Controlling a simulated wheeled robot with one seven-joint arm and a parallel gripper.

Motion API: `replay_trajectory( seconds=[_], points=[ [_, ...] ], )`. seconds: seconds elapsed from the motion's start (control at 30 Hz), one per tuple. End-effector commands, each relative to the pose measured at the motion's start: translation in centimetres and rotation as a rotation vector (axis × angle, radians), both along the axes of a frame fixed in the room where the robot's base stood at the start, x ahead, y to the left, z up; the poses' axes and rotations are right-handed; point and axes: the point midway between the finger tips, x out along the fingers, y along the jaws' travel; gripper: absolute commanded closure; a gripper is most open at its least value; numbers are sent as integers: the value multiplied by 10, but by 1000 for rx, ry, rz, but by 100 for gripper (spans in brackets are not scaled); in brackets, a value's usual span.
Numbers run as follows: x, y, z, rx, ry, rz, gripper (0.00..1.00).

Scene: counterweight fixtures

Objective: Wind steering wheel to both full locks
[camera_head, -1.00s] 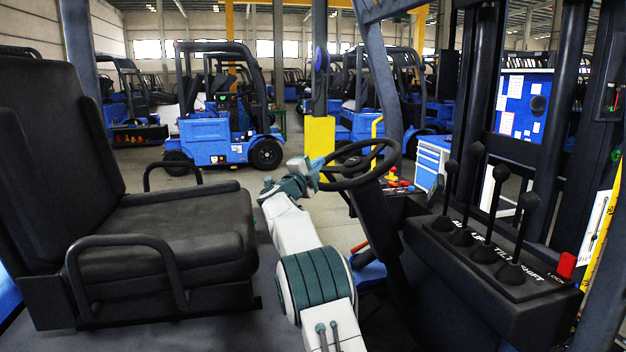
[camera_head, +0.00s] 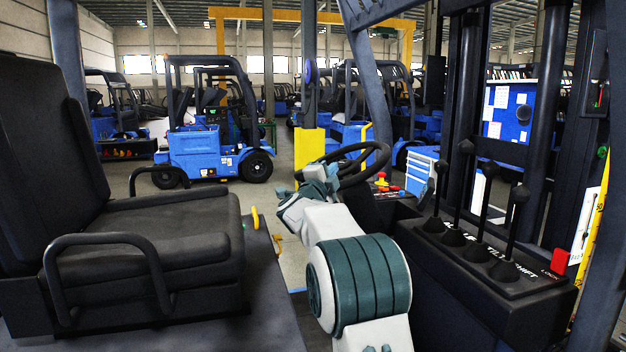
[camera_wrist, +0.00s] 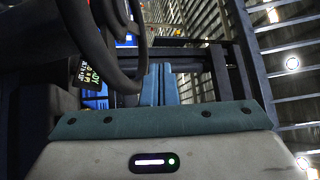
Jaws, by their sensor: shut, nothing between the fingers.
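The black steering wheel (camera_head: 386,158) stands tilted on its column in the middle of the head view. Its dark rim also shows at the upper left of the wrist view (camera_wrist: 85,35). My gripper (camera_head: 318,176) is at the left, near side of the wheel, close to the rim. In the wrist view its two teal fingers (camera_wrist: 160,75) are together with nothing between them, just right of the rim. I cannot tell whether they touch the wheel. My arm hides part of the column and the lower wheel.
A black seat (camera_head: 165,235) with armrests is at the left. Black levers (camera_head: 510,220) stand on a console at the right, by a red block (camera_head: 559,262) and mast posts. A red button (camera_head: 382,177) sits beyond the wheel. Blue forklifts (camera_head: 198,150) stand behind.

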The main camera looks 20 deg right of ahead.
Motion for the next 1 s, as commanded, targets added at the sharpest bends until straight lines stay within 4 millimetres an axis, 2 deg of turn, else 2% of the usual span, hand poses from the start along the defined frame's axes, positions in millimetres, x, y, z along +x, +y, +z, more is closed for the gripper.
replay_trajectory(
  seconds=[0.03,0.2,0.3,0.4,0.57,1.0],
  points=[
    [-6,11,-16,-6,9,28,100],
    [-21,46,-49,-20,18,123,100],
    [-26,59,-59,-27,21,160,100],
    [-27,64,-63,-27,20,177,100],
    [-16,57,-57,-28,20,177,100],
    [49,18,-37,-27,20,177,100]
  ],
)
